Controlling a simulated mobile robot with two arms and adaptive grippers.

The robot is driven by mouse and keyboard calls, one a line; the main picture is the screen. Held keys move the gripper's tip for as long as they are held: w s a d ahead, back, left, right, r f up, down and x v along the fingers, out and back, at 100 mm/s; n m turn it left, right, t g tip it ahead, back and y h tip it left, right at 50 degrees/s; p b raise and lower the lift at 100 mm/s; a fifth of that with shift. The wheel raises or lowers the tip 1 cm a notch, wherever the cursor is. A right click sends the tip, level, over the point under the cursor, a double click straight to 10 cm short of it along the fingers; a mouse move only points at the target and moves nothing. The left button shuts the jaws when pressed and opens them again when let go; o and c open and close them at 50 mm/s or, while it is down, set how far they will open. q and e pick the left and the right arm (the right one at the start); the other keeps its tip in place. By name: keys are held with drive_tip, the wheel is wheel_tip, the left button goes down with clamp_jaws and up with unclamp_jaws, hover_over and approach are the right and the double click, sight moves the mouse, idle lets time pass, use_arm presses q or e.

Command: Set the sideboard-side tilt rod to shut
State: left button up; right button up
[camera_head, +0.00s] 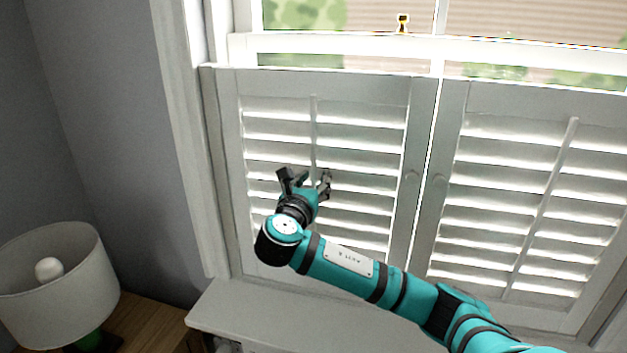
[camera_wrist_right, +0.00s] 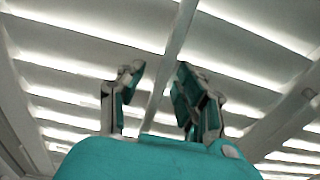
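A shutter panel with a white tilt rod (camera_head: 314,130) is on the left, the side of the wooden furniture with the lamp. Its slats are open, with bright light between them. My right gripper (camera_head: 305,177) is in front of this panel at the rod's middle. In the right wrist view the gripper (camera_wrist_right: 158,85) is open, and the rod (camera_wrist_right: 180,40) runs between its spread fingers. I cannot tell whether a finger touches it. A second tilt rod (camera_head: 545,205) is on the right panel, whose slats also look open. My left gripper is not in view.
A lamp (camera_head: 55,275) stands on a wooden top (camera_head: 150,322) at lower left. A pale sill or ledge (camera_head: 235,312) runs below the shutters. Grey wall is at left.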

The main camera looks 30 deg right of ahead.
drive_tip(key=shift+f, duration=0.1)
drive_tip(key=v, duration=1.2)
